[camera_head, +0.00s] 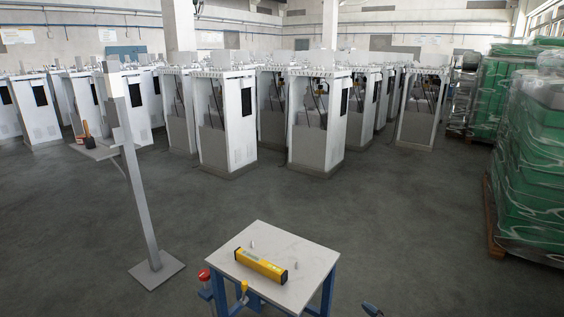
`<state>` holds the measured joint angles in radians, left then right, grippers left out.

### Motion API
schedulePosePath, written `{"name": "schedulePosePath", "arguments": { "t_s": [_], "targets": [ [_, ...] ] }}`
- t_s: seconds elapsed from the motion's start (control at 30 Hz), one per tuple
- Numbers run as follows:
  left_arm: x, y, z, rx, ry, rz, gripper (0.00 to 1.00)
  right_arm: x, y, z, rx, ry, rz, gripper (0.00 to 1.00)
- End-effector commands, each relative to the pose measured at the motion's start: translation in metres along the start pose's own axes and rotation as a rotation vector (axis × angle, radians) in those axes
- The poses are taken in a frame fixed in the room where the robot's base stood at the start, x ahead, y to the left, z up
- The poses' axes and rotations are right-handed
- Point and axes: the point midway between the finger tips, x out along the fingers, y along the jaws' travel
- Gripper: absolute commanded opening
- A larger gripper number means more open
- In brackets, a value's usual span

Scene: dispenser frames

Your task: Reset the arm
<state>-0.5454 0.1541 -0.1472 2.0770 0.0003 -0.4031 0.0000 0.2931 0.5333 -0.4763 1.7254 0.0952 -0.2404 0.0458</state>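Neither of my grippers can be made out in the head view. A small table (300,247) with a pale top and blue legs stands low in the middle of the picture. A yellow bar-shaped device (261,266) with dark ends lies on it at a slant. Two small pale pieces stand on the top near the device. A red-topped part (204,275) and a yellow-handled part (243,290) show at the table's left front side. A dark rounded piece (372,310) shows at the bottom edge; I cannot tell what it is.
A grey post (140,190) on a flat base stands at the left, with a small shelf holding small items. Rows of white dispenser frames (228,120) fill the back. Wrapped green stacks (535,160) on pallets stand at the right. The floor around the table is clear.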

Motion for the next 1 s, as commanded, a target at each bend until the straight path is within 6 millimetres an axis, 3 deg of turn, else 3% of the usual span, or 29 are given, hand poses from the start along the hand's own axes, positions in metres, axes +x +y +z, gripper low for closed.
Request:
{"name": "schedulePosePath", "arguments": {
  "t_s": [0.37,0.7,0.83,1.0],
  "targets": [
    [-0.009,0.0,-0.017,-0.012,0.026,-0.006,0.0,-0.113,-0.026,0.025,0.202,-0.151,0.17,0.88],
    [-0.015,-0.002,-0.025,-0.014,0.03,-0.009,0.0,-0.227,-0.052,0.073,0.391,-0.323,0.325,0.88],
    [-0.019,-0.003,-0.025,-0.014,0.026,-0.011,0.0,-0.26,-0.071,0.094,0.441,-0.395,0.347,0.88],
    [-0.022,-0.004,-0.024,-0.012,0.024,-0.012,0.0,-0.281,-0.086,0.106,0.464,-0.443,0.348,0.88]
  ]
}}
